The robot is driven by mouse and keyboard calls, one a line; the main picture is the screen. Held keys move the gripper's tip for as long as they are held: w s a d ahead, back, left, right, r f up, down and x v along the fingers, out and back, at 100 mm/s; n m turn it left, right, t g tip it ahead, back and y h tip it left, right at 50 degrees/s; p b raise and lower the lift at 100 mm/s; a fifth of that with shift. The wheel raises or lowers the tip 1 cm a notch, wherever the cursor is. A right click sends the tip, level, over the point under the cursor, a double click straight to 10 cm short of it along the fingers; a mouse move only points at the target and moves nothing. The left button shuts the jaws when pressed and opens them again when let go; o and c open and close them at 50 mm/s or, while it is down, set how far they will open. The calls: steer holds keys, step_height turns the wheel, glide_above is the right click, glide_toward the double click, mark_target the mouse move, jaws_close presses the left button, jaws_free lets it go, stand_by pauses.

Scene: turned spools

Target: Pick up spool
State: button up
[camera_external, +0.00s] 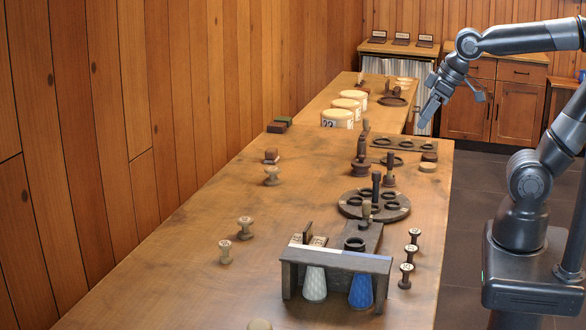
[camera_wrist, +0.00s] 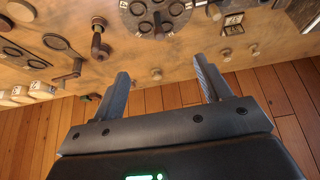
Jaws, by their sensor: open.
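Several dark spools (camera_external: 410,253) stand in a row by the right edge. My gripper (camera_external: 432,108) is open and empty, high beyond the table's right edge and well apart from all spools.
A dark rack (camera_external: 335,259) with a white and a blue cup stands at the table's front. A round dark carousel (camera_external: 347,207) sits behind it, with dark upright pieces beyond. White canisters (camera_external: 337,118) stand past the table's far end. The table's left middle is mostly clear.

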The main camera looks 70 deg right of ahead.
steer(key=w+d+r, duration=0.1)
steer(key=w, duration=0.8)
steer(key=g, duration=0.1)
glide_above(273, 168)
steer(key=s, duration=0.3)
steer(key=shift+n, duration=0.4)
steer(key=f, duration=1.9)
steer(key=shift+w+d, duration=0.15)
steer(key=shift+w, duration=0.05)
steer(key=shift+a+x, duration=0.15)
steer(key=shift+x, duration=1.35)
steer(key=shift+a+x, duration=0.1)
steer(key=shift+x, duration=1.4)
steer(key=shift+w+r, duration=0.1)
steer(key=shift+w, duration=0.05)
steer(key=c, duration=1)
